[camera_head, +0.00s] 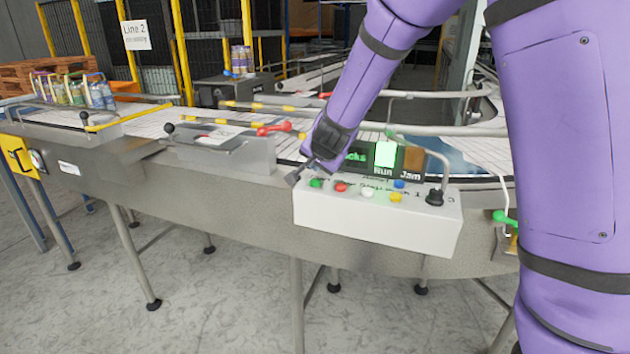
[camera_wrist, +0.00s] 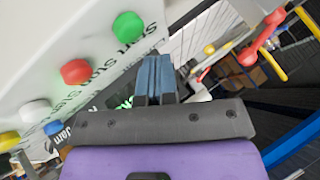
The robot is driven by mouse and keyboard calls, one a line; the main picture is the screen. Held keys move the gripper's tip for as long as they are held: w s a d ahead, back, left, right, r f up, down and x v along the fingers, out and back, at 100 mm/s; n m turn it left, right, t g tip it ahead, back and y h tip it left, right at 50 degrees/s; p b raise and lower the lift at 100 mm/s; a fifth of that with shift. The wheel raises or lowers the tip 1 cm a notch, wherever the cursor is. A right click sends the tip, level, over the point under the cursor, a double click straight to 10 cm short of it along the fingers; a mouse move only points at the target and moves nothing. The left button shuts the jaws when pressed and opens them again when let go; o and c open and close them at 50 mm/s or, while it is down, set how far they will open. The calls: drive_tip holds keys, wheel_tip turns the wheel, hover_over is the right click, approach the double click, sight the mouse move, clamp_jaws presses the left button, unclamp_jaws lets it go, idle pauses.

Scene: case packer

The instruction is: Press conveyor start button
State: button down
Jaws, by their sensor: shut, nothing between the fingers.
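A white control box (camera_head: 375,225) stands at the conveyor's front edge. Its top has a green button (camera_head: 316,183), a red button (camera_head: 341,187), and white, yellow and blue buttons. Behind them a display shows a bright green "Run" panel (camera_head: 385,155) and a dark "Jam" panel. In the wrist view the green button (camera_wrist: 128,27) and red button (camera_wrist: 76,72) are close, beside "Start" and "Stop" lettering. My gripper (camera_head: 298,178) is shut and empty, at the left end of the box near the green button. In the wrist view its fingers (camera_wrist: 156,78) appear apart from that button.
Red clamps (camera_head: 274,128) and rails line the conveyor (camera_head: 230,187). Bottles (camera_head: 75,92) stand at the far left. A green-knobbed handle (camera_head: 503,217) is right of the box. The floor in front is clear.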

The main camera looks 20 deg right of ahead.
sight(317, 180)
drive_tip(key=shift+r, duration=2.2)
